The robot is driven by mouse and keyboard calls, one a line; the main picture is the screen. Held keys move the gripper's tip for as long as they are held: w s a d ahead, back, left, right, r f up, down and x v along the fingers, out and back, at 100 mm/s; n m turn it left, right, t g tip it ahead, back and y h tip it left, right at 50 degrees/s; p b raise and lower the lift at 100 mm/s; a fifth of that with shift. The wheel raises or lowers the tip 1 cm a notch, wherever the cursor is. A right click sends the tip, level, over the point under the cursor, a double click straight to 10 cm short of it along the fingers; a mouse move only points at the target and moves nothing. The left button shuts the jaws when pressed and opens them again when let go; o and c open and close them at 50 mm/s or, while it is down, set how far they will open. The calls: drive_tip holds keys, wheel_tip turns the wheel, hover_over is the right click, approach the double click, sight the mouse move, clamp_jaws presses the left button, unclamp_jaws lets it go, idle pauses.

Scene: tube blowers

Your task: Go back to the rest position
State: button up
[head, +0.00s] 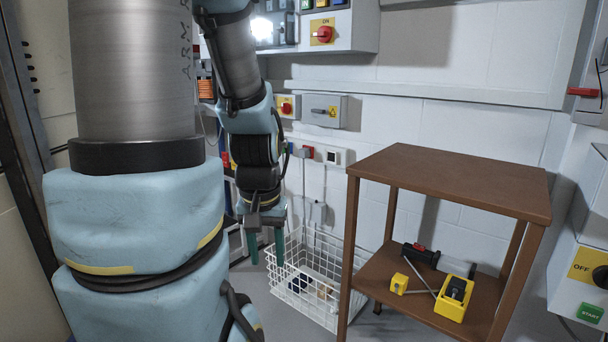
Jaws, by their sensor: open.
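My gripper (266,249) hangs at the lower middle of the head view, pointing down, with its two green fingers apart and nothing seen between them. It appears at the left side of a white wire basket (327,263); I cannot tell how far above or in front of the basket it is. My arm, pale blue and grey, fills the left of the view and hides what is behind it.
A brown two-level table (455,180) stands right of the basket. Its lower shelf holds a yellow-and-black device (454,298), a small yellow block (399,284) and a black tool (421,254). Control boxes with a red knob (324,34) and an OFF/START panel (585,270) are on the walls.

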wheel_tip(320, 180, up, 25)
drive_tip(key=p, duration=2.3)
drive_tip(key=shift+w+d, duration=0.2)
drive_tip(key=shift+w, duration=0.1)
